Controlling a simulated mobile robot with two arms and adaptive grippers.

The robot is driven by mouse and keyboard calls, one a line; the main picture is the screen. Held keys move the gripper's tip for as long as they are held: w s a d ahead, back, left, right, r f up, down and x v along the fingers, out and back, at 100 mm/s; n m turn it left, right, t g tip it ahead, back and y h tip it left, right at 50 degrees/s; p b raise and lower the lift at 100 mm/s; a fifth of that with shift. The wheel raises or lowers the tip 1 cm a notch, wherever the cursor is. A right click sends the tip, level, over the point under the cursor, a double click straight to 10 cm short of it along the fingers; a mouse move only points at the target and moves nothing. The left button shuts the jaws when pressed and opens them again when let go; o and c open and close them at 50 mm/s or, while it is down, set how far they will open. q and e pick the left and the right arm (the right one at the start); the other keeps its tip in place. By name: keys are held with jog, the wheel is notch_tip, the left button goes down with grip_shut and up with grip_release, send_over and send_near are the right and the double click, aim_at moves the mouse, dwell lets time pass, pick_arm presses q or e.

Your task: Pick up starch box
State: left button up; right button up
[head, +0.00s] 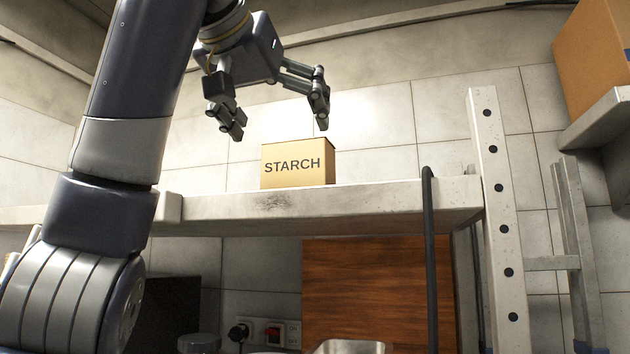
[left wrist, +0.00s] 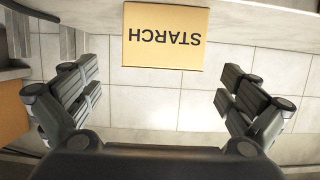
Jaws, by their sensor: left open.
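The starch box (head: 298,164) is a tan carton with dark STARCH lettering. It stands upright on the high white shelf (head: 330,197), close to the shelf's front edge. In the left wrist view the box (left wrist: 165,36) shows upside down, centred between the fingers and farther out than their tips. My left gripper (head: 280,120) is open and empty, above the box in the head view, with its fingers apart and pointing down. It also shows in the left wrist view (left wrist: 158,88), with a finger on each side. No contact with the box shows. My right gripper is not in view.
A white perforated post (head: 495,200) and a dark vertical bar (head: 429,250) stand at the shelf's right end. A cardboard box (head: 592,55) sits on another shelf at the upper right. A brown wooden panel (head: 365,290) is below the shelf. The shelf beside the starch box is clear.

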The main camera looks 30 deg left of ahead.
aim_at(293, 144)
pick_arm(q)
jog(key=p+x, duration=0.1)
jog(key=x, duration=0.2)
jog(key=shift+w+a+r+p, duration=0.1)
jog(key=shift+w+a+p, duration=0.15)
jog(key=shift+p, duration=0.15)
jog(key=p+x, duration=0.3)
jog(key=x, duration=0.2)
jog(key=shift+w+a, duration=0.2)
jog(key=shift+w, duration=0.15)
jog(key=shift+w+a+f, duration=0.1)
jog(key=shift+w+f, duration=0.1)
jog(key=shift+f, duration=0.05)
jog(key=shift+s, duration=0.15)
jog(key=c, duration=0.8)
jog(key=shift+c, duration=1.3)
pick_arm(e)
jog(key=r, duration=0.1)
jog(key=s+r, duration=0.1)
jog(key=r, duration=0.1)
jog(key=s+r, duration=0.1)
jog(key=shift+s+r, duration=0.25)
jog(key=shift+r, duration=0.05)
